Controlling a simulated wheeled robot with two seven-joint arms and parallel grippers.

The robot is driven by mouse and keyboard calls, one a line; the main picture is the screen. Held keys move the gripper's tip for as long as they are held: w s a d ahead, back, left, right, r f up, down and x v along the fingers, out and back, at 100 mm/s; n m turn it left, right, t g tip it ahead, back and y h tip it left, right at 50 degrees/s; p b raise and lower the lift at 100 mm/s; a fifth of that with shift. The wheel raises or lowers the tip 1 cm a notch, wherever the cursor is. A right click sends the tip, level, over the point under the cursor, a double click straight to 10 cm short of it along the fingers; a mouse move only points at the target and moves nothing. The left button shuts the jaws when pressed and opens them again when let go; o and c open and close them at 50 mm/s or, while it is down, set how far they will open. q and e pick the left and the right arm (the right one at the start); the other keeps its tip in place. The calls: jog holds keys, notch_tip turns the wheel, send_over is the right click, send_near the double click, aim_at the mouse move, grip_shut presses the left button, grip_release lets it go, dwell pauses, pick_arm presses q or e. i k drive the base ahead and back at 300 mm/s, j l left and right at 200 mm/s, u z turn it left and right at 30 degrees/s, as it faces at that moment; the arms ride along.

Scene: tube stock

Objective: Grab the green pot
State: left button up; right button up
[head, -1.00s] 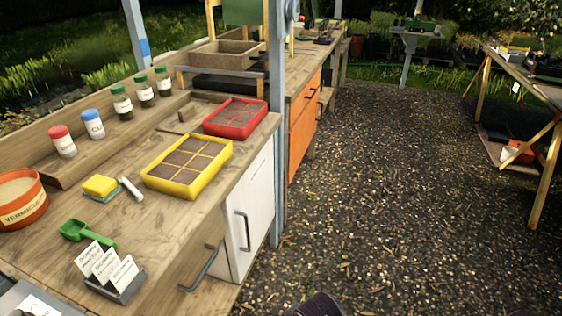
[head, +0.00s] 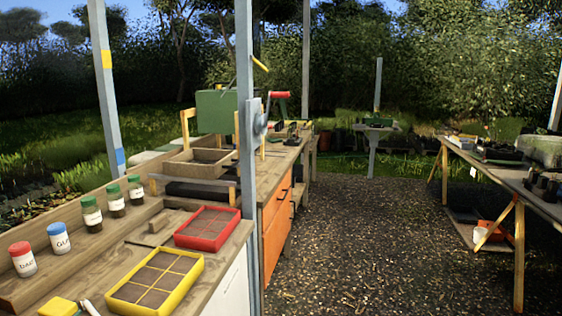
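I cannot make out a pot that is clearly green in the head view. A green panel-like object (head: 217,111) stands on the far part of the left bench, and a small green item (head: 376,125) sits on a stand in the background; both are too far off to tell their exact form. Dark pots (head: 544,187) stand on the right table. Neither of my grippers is in view.
The left bench holds a yellow seed tray (head: 117,299), a red seed tray (head: 181,240) and several capped jars. A grey post (head: 246,150) rises at its edge. A wooden table (head: 490,165) stands right. The gravel path (head: 345,240) between is clear.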

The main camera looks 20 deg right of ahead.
aim_at(229, 140)
jog(key=i+l+z, duration=0.1)
jog(key=z, duration=0.3)
jog(key=i+l+z, duration=0.1)
jog(key=z, duration=0.25)
jog(key=i+l+z, duration=0.1)
jog(key=z, duration=0.3)
jog(key=i+z, duration=0.1)
jog(key=z, duration=0.3)
jog(key=i, duration=4.75)
jog(key=i+u, duration=0.15)
jog(key=i, duration=0.5)
jog(key=i+l+u, duration=0.15)
jog(key=i, duration=0.5)
jog(key=i+l+u, duration=0.15)
jog(key=i, duration=0.45)
